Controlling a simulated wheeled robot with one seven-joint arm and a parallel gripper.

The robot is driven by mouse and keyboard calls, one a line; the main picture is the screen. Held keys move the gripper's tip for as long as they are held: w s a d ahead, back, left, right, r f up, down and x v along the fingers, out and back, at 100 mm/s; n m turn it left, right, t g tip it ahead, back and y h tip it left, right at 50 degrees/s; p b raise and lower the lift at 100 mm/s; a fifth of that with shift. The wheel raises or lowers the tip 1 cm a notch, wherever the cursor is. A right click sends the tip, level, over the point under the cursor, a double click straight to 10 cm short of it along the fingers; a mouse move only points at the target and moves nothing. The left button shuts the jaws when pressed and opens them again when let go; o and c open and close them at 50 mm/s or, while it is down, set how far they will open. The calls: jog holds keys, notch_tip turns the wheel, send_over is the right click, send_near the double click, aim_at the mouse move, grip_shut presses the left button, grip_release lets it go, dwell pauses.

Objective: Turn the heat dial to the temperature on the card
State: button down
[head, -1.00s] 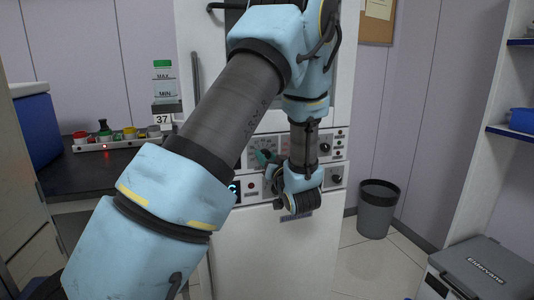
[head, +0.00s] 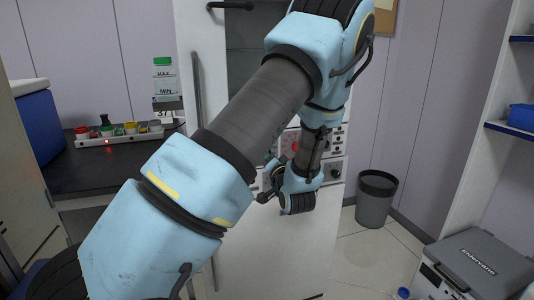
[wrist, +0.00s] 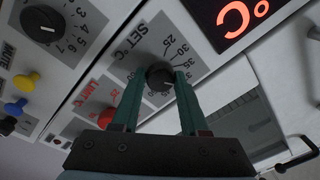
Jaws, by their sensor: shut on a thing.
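The heat dial, a black knob (wrist: 158,78) on a grey plate marked SET °C, shows in the wrist view with numbers from 25 up around it. My gripper (wrist: 158,82) has its green fingers on either side of this knob and is shut on it. The finger on the right covers part of the scale, and I cannot read the knob's pointer surely. A card reading 37 (head: 166,116) stands below the bottle at the back of the counter in the head view. My arm hides most of the panel there.
A red LIMIT °C knob (wrist: 106,118) sits beside the heat dial. A red-lit display (wrist: 238,20) lies at the upper right, with another black knob (wrist: 43,24) at the upper left. A bin (head: 376,198) and a grey case (head: 477,265) stand on the floor at right.

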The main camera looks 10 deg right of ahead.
jog(key=shift+f, duration=0.1)
jog(key=shift+c, duration=2.1)
grip_release()
jog(key=s+d+b, duration=0.1)
jog(key=s+b, duration=0.1)
jog(key=s, duration=0.8)
jog(key=shift+s+d+f, duration=0.15)
jog(key=shift+s+f, duration=0.15)
jog(key=shift+s, duration=0.05)
jog(key=w+a+f+n+g+h+p, duration=0.2)
jog(key=w+a+n+g+h+p, duration=0.15)
jog(key=a+g, duration=0.35)
jog(key=s+a+r+n+g+p, duration=0.1)
jog(key=s+a+r+g, duration=0.1)
jog(key=s+a, duration=0.3)
jog(key=s+a+r+n+g+p, duration=0.1)
jog(key=s+a+r+g, duration=0.1)
jog(key=s+a+g, duration=0.2)
jog(key=s+a+r+n+g+y+p, duration=0.1)
jog(key=s+a+r+g+p, duration=0.1)
jog(key=s+a+g, duration=0.2)
jog(key=shift+s+a+r, duration=0.25)
jog(key=shift+s+a, duration=0.75)
jog(key=shift+a, duration=0.15)
